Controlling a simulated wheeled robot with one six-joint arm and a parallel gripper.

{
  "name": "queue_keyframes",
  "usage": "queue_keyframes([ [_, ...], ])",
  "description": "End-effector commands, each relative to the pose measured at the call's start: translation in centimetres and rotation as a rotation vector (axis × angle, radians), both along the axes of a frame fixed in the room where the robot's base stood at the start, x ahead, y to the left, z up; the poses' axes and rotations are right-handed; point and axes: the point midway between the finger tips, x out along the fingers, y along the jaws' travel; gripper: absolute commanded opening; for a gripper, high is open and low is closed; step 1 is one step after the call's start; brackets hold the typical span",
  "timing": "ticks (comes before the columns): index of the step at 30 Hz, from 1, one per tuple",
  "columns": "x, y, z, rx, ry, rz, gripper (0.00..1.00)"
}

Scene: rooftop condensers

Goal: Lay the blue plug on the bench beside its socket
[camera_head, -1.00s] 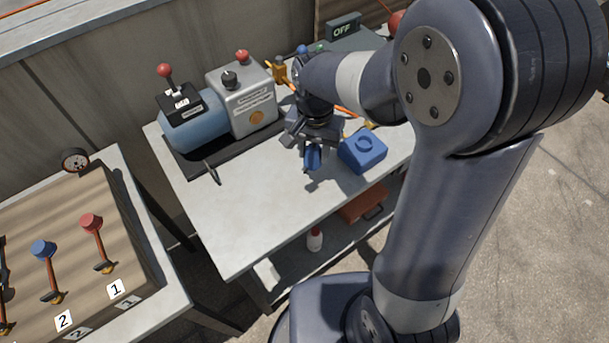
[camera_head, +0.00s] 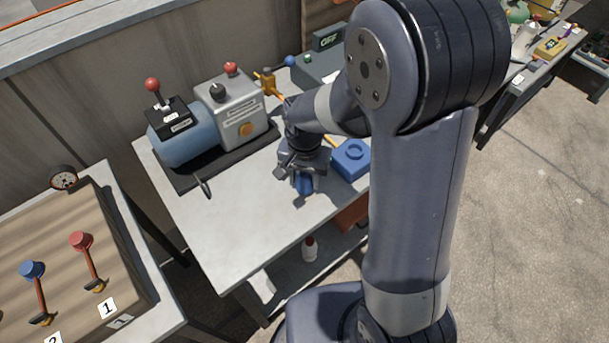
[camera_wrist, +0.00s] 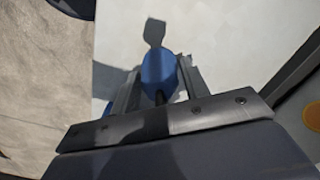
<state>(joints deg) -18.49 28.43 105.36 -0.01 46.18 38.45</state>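The blue plug (camera_head: 304,183) is between the fingers of my gripper (camera_head: 303,178), low over the bare bench (camera_head: 225,218). In the wrist view the plug (camera_wrist: 159,74) shows as a blue rounded piece with a finger against each side of it. My gripper (camera_wrist: 160,82) is shut on it. The plug's shadow falls on the bench close by; I cannot tell whether the plug touches the surface. The blue square socket (camera_head: 351,159) with a round opening stands on the bench just right of my gripper, apart from the plug.
A blue and grey machine (camera_head: 236,115) with red knobs stands at the bench's back left. A dark grey box (camera_head: 322,64) is at the back right. Another table with a blue lever (camera_head: 34,271) and a red lever (camera_head: 83,241) is at left. The front left bench top is clear.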

Motion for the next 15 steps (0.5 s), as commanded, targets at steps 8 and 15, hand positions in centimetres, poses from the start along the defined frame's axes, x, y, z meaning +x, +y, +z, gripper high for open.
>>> queue_keyframes([
  [8, 0.00, 0.00, 0.03, 0.000, 0.000, 0.000, 0.58],
  [15, 0.02, 0.00, 0.66, 0.001, -0.001, 0.000, 0.58],
])
